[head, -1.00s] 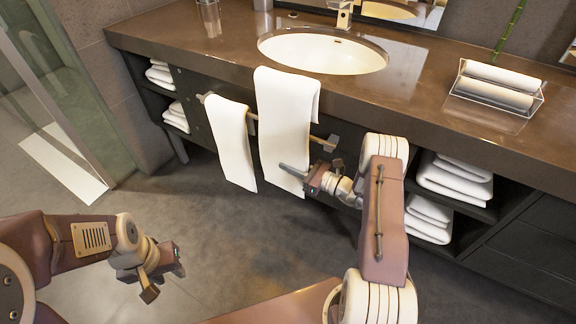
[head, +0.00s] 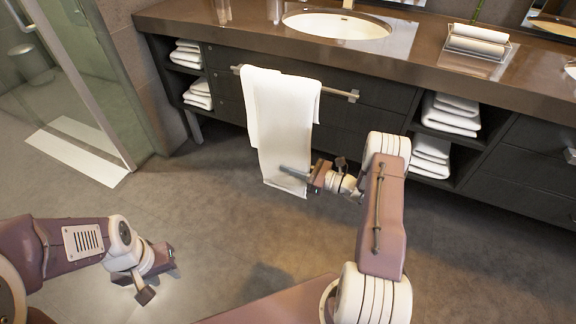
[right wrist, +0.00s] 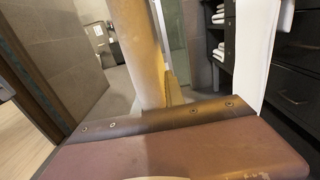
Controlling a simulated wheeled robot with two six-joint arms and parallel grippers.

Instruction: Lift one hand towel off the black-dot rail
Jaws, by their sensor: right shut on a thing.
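The rail (head: 340,93) runs along the dark front of the vanity. One white hand towel (head: 252,105) hangs at its left part. A second white towel (head: 287,150) hangs in front of it in the head view and partly hides it and the rail. My right gripper (head: 297,173) is shut on this second towel near its lower end. A white strip of cloth, likely this towel (right wrist: 257,50), shows in the right wrist view. My left gripper (head: 155,280) is open and empty, low over the floor. I cannot make out a black dot clearly.
The brown counter (head: 240,30) holds a sink (head: 337,24) and a clear holder (head: 478,42) with rolled towels. Folded towels lie in the left shelves (head: 187,55) and right shelves (head: 450,112). A glass door (head: 100,80) stands at left. The floor before the vanity is clear.

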